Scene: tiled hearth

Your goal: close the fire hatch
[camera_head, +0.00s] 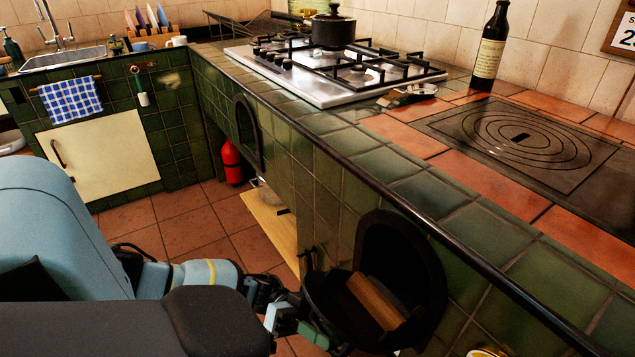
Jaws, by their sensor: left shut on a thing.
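The fire hatch is a dark arched opening (425,255) low in the green tiled front of the hearth. Its black door (335,298) stands open, swung out to the left of the opening. A piece of wood (376,300) shows at the opening, partly behind the door. My left gripper (304,303) is at the door's outer left side, low in the picture. It is shut on the hatch door, though the exact grip point is dark and hard to make out. My right gripper is not in view.
The hearth's counter edge (370,180) runs above the hatch. A gas hob (330,75) with a pot (333,30), a bottle (490,48) and a hotplate (520,137) are on top. A wooden board (262,222) and red extinguisher (232,162) stand along the front. Tiled floor (195,225) is clear.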

